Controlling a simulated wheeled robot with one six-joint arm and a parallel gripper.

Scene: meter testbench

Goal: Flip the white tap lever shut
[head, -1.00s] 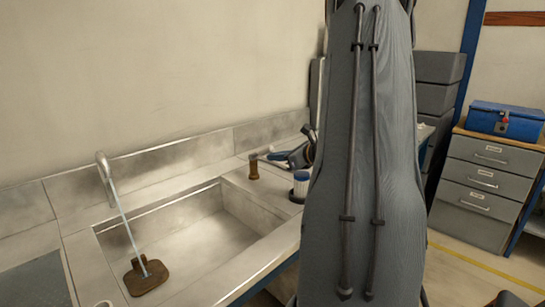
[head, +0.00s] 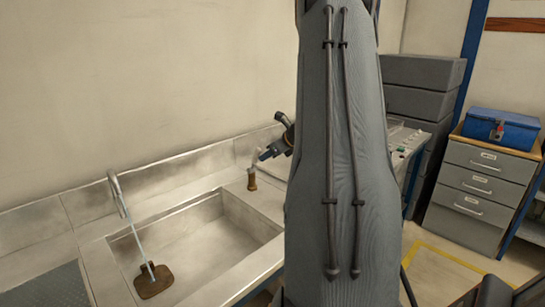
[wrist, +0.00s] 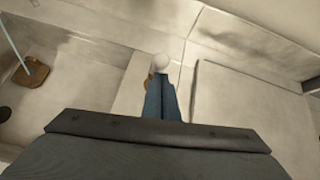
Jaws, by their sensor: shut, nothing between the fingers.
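The white tap lever (head: 257,167) shows small and pale above a brown tap post (head: 252,181) at the sink's back right corner. In the wrist view a white rounded end (wrist: 161,62), likely the lever, is just beyond my fingertips, with part of the brown post (wrist: 150,74) beside it. My gripper (head: 263,155) has blue fingers, which are shut and empty; they also show in the wrist view (wrist: 161,80). The fingertips are very close to the lever, but I cannot tell if they touch. A pale stream (head: 134,236) runs from the curved spout (head: 114,185).
The stream falls onto a brown block (head: 153,281) in the steel sink (head: 225,235). A wall stands close behind the counter. A blue toolbox (head: 503,129) sits on grey drawers (head: 479,184) at right. My arm hides the counter's right part.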

